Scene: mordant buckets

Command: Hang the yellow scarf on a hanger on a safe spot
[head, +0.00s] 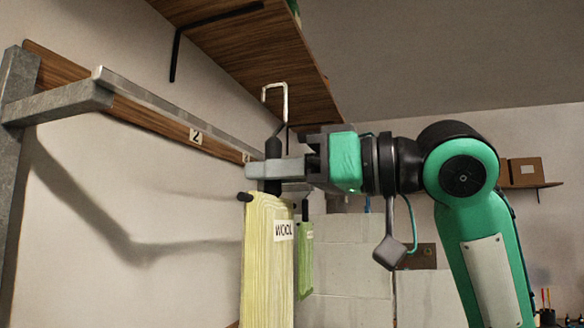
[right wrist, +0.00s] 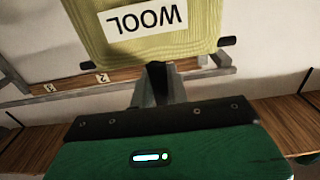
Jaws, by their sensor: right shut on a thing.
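The yellow scarf (head: 266,262) with a "WOOL" label hangs straight down from a dark hanger. The hanger's pale metal hook (head: 274,92) stands up above the grip. My right gripper (head: 272,169) is shut on the hanger's dark neck. In the right wrist view the scarf (right wrist: 150,30) shows with its label upside down, beyond the gripper's fingers (right wrist: 157,84). The metal rail (head: 160,101) runs along the wall at left. The hook shows to the right of the rail's visible length; I cannot tell whether they touch. My left gripper is out of view.
A wooden board (head: 60,66) behind the rail carries number tags, one reading "2" (head: 195,136). A wooden shelf (head: 245,50) overhangs the hook. A green cloth (head: 306,258) hangs behind the scarf. A grey bracket (head: 58,103) holds the rail's near end.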

